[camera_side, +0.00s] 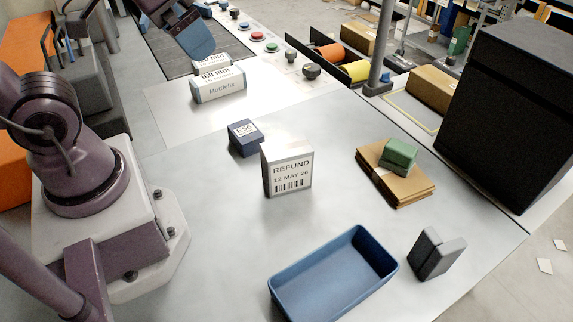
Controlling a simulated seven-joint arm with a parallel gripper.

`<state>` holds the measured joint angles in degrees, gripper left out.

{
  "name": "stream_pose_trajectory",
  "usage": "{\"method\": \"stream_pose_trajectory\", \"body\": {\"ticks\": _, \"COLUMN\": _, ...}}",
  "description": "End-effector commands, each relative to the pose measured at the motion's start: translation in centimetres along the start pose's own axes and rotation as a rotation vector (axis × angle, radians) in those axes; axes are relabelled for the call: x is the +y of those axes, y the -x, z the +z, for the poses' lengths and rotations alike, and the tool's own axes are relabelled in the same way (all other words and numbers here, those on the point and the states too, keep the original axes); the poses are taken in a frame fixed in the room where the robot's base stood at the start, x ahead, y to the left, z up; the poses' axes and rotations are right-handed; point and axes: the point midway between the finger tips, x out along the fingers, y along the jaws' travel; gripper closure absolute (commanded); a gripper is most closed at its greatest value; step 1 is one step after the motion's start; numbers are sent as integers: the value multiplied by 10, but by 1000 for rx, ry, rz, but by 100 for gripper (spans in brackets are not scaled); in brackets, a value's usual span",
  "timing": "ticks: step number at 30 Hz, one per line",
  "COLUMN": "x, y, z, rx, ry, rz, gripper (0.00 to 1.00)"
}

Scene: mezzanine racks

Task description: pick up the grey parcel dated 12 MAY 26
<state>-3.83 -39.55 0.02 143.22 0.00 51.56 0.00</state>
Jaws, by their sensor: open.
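The grey parcel (287,168) stands upright on the pale table, near the middle of the view. Its front face has a white label reading "REFUND", "12 MAY 26" and a barcode. Its top is bare and nothing touches it from above.
A small dark blue box (245,138) stands close behind the parcel, to its left. A blue tray (335,275) lies in front. Brown envelopes (396,182) bearing a green block (399,154) lie right. A dark grey two-part object (436,254) stands front right. White cartons (218,86) stand behind.

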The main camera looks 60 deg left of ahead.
Motion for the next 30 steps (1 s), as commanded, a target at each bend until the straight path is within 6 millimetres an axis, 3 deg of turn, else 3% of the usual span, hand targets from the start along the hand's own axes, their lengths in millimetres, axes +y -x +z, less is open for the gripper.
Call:
{"method": "stream_pose_trajectory", "body": {"ticks": 6, "x": -34, "y": -59, "z": 23, "rx": -316, "ry": 239, "rz": -13, "gripper": 0}}
{"method": "stream_pose_trajectory", "body": {"ticks": 12, "x": -43, "y": -104, "z": 62, "rx": -636, "ry": 545, "rz": 102, "gripper": 0}}
{"method": "stream_pose_trajectory", "body": {"ticks": 21, "x": -28, "y": -148, "z": 109, "rx": -1037, "ry": 1070, "rz": 424, "gripper": 0}}
{"method": "stream_pose_trajectory", "body": {"ticks": 30, "x": -10, "y": -188, "z": 120, "rx": -1233, "ry": 1677, "rz": 895, "gripper": 0}}
